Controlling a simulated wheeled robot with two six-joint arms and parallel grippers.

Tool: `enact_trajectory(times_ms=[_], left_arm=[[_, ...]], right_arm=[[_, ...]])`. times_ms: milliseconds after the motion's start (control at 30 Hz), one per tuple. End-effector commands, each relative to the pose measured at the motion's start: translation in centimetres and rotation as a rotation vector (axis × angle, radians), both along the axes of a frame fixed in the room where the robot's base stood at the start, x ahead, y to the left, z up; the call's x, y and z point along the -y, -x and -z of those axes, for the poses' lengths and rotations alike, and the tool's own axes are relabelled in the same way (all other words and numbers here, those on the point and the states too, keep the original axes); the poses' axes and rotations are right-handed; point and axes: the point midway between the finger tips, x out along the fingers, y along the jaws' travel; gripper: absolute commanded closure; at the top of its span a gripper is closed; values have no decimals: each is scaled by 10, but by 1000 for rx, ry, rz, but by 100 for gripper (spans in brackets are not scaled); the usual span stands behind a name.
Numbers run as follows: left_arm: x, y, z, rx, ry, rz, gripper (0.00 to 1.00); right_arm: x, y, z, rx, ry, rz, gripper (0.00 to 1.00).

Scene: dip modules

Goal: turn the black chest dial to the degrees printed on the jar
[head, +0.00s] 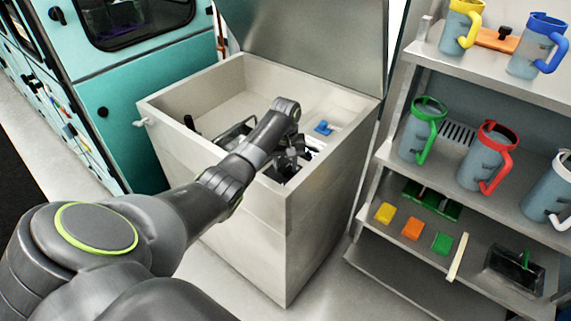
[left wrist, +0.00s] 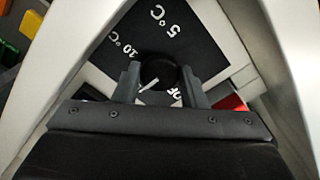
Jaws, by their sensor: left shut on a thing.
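The grey chest (head: 250,200) stands open with its lid (head: 310,35) raised. My left gripper (head: 288,162) reaches down at the chest's front right inner corner. In the left wrist view its two fingers (left wrist: 158,85) are closed on the sides of the round black chest dial (left wrist: 158,70). The dial has a white pointer line that slants down and left in that view. The dark plate (left wrist: 160,30) around it carries white marks: "5°C", "10°C" and a partly hidden one beside the right finger. No jar with readable degrees shows. My right gripper is out of view.
A shelf rack (head: 480,75) at the right holds several jugs with coloured handles, and coloured blocks lower down. A blue item (head: 323,128) lies in the chest. A teal cabinet (head: 130,95) stands behind left.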

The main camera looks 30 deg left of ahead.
Motion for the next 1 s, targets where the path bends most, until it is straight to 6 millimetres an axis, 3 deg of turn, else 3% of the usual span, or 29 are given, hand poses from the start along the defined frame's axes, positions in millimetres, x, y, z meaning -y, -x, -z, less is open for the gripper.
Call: enact_trajectory(times_ms=[367,1000], left_arm=[[0,0,-4,-1,-1,148,85],[0,-1,-4,2,-1,740,85]], right_arm=[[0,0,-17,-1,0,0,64],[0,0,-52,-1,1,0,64]])
